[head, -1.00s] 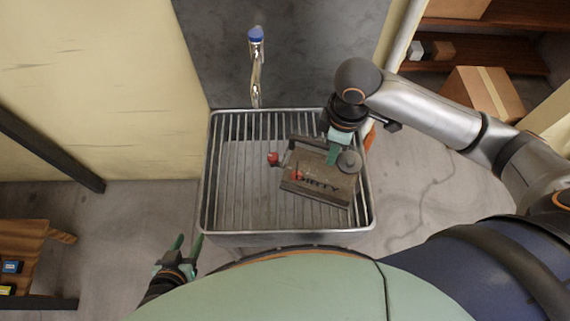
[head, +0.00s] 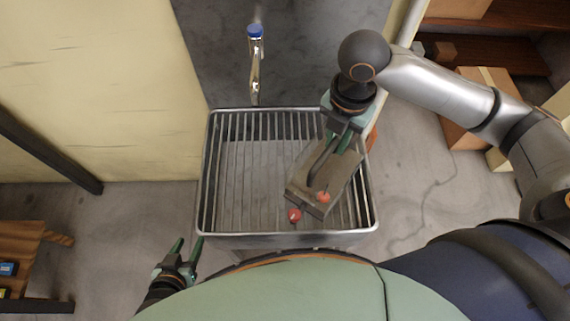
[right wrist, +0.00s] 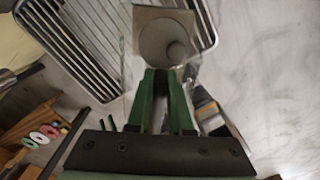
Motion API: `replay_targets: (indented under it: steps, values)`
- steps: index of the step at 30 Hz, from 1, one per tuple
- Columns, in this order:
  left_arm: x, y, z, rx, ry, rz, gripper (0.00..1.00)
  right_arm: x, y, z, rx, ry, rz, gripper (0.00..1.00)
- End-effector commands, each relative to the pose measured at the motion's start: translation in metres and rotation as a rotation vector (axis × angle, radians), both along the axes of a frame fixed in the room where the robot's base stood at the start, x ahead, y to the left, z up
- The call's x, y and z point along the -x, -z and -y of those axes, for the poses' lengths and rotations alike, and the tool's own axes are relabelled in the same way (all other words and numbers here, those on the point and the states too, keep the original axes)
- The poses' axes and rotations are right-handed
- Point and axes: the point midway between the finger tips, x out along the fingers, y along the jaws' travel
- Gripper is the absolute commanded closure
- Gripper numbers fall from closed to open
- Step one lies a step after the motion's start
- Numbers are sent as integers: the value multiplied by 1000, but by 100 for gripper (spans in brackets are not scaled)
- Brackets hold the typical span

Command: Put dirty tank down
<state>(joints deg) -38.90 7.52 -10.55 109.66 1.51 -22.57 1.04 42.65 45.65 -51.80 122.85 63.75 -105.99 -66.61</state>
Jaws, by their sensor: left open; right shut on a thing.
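The dirty tank (head: 334,190) is a brownish box with a dark handle and red knobs, held over the right part of the metal grated sink (head: 240,180). My right gripper (head: 342,142) is shut on the tank; I cannot tell whether the tank touches the grate. In the right wrist view the right gripper's green fingers (right wrist: 162,90) point at a round grey part and a tan face of the tank (right wrist: 150,18). My left gripper (head: 185,248) is open and empty, low at the left, outside the sink's front-left corner.
A tap with a blue top (head: 255,55) stands behind the sink. The left and middle of the grate are clear. Cardboard boxes (head: 490,90) and a wooden shelf are at the right. A wooden stand (head: 22,245) is at the lower left.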

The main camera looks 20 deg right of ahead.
Motion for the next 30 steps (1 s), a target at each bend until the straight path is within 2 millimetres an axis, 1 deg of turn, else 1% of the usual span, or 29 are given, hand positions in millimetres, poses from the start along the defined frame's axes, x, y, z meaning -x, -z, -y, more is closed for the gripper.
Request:
replay_targets:
  steps: [3,9,15,20,23,26,30]
  values:
    - [0,3,0,0,0,0,50,-1,-5,0,1,-150,9,100]
    - [0,7,0,0,0,0,50,0,-10,1,4,-397,9,100]
    - [0,10,0,0,0,0,50,0,-13,2,7,-575,7,100]
    - [0,11,0,0,0,0,50,1,-15,2,7,-647,6,100]
    - [0,12,0,0,0,0,50,-3,-13,3,8,-663,5,100]
    - [0,13,0,0,0,0,50,-14,-8,6,8,-664,5,100]
    - [0,16,0,0,0,0,50,-37,2,11,7,-663,7,100]
